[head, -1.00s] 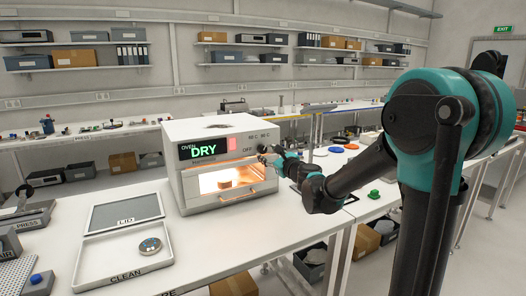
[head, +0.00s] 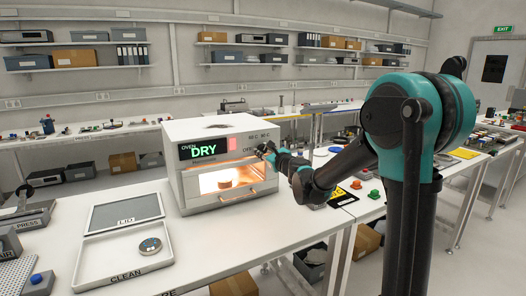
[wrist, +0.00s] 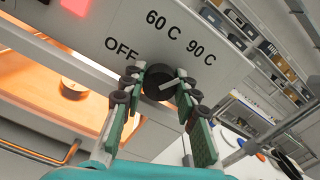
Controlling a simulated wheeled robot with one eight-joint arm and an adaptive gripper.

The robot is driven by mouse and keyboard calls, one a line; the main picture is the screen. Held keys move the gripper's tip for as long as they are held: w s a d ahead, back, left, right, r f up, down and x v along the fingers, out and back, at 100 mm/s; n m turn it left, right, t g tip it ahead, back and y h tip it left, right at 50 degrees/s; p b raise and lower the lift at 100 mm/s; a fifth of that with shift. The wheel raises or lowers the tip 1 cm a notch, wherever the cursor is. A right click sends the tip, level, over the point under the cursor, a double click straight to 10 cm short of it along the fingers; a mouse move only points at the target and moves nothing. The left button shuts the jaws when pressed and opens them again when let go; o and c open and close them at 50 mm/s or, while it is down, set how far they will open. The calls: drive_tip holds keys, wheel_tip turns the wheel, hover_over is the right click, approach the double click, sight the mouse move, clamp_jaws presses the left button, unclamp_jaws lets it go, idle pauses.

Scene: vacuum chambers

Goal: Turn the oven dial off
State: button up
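The oven (head: 222,205) stands on the white bench with a green DRY display and a lit, glowing window. Its round black dial (wrist: 159,82) is at the panel's right end, beside the printed labels OFF, 60 C and 90 C. In the wrist view its white pointer line aims right, on the 90 C side and away from OFF. My gripper (wrist: 160,76) faces the panel with its fingertips on either side of the dial. The fingers look open around it; I cannot tell whether they touch it. In the head view my gripper (head: 267,151) hides most of the dial.
A round brown part (head: 225,183) sits inside the oven. Green and orange buttons (head: 374,194) stand on the bench to the right.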

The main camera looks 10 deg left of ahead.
drive_tip(key=c, duration=0.3)
drive_tip(key=shift+n, duration=0.3)
drive_tip(key=n, duration=0.9)
drive_tip(key=shift+f+n, duration=0.1)
drive_tip(key=shift+n, duration=0.2)
drive_tip(key=n, duration=0.3)
drive_tip(key=shift+n, duration=0.4)
drive_tip(key=n, duration=0.5)
drive_tip(key=shift+s, duration=0.1)
drive_tip(key=shift+f+n, duration=0.1)
drive_tip(key=shift+n, duration=2.4)
